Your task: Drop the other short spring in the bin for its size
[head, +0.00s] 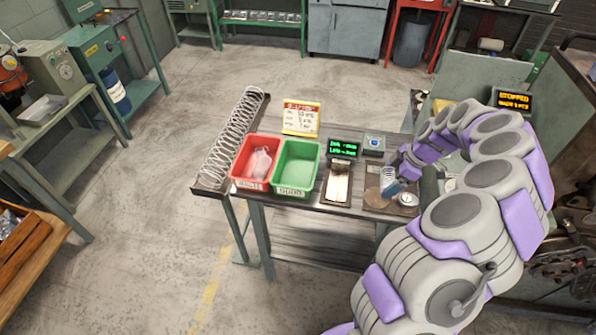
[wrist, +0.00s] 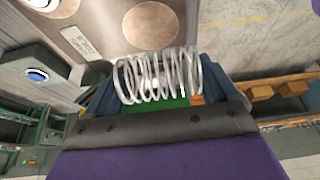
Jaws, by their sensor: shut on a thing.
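My gripper (wrist: 160,92) is shut on a short wire spring (wrist: 158,78), which lies crosswise between its blue fingers in the wrist view. In the head view, my gripper (head: 391,189) and the spring (head: 388,174) are at the right part of the bench, above a brown plate. The red bin (head: 238,166) stands to the left, with a pale, translucent thing inside that I cannot make out clearly. The green bin (head: 299,180) stands directly right of it and looks empty. The bin labels are too small to read surely.
A long spring (head: 233,137) lies in a dark tray at the bench's left end. A sign (head: 301,118) stands behind the bins. A green-lit display (head: 344,149) and a narrow tray (head: 337,184) sit between bins and gripper. A round dial (head: 408,200) is near my gripper.

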